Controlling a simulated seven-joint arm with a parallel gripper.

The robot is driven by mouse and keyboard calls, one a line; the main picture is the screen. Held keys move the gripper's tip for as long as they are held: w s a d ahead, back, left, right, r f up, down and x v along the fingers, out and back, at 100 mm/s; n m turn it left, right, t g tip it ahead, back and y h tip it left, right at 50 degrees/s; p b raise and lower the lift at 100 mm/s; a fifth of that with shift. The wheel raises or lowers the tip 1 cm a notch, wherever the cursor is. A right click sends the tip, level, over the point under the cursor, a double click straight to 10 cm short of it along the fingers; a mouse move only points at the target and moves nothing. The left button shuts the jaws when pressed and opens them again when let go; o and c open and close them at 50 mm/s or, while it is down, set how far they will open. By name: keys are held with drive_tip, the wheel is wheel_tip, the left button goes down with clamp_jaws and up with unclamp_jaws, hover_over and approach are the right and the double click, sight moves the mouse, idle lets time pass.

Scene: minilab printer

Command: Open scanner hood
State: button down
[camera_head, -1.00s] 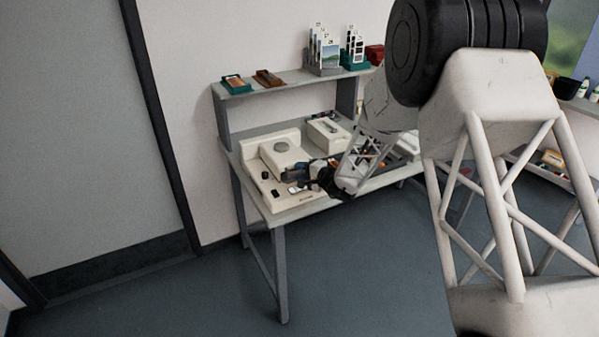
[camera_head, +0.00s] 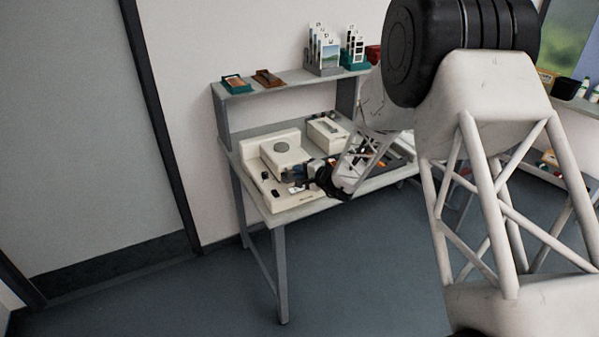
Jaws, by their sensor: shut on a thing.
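The cream machine (camera_head: 275,198) stands at the left end of the grey desk. A raised block with a round grey disc (camera_head: 281,147) sits on top of it; I take this block to be the scanner hood (camera_head: 271,162). The hood looks closed, though its front right part is hard to make out. My gripper (camera_head: 304,173) is at the right front side of the hood, low over the machine's front. Its jaws are shut on a part there, seemingly the hood's edge. The fingertips are small and dark, so the exact grip point is unclear.
A second cream device (camera_head: 326,132) stands behind to the right. A shelf (camera_head: 295,77) above the desk holds a teal tray (camera_head: 236,84), a brown tray (camera_head: 267,78) and card stands (camera_head: 323,50). My arm covers the desk's right part. The floor in front is clear.

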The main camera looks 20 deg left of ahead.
drive_tip(key=shift+r, duration=0.1)
drive_tip(key=shift+r+g+h, duration=0.4)
drive_tip(key=shift+r+h, duration=0.2)
drive_tip(key=shift+r, duration=1)
drive_tip(key=shift+m+g+h, duration=0.5)
drive_tip(key=shift+h, duration=0.4)
drive_tip(key=r, duration=0.5)
drive_tip(key=shift+w+a, duration=0.35)
drive_tip(key=shift+w, duration=0.05)
drive_tip(key=w+a+r+m+g+h, duration=0.2)
drive_tip(key=w+a+r+g+h, duration=0.5)
drive_tip(key=w+a+r, duration=0.5)
drive_tip(key=shift+w+a+r+h, duration=0.4)
drive_tip(key=shift+r+h, duration=0.1)
drive_tip(key=shift+r, duration=1.05)
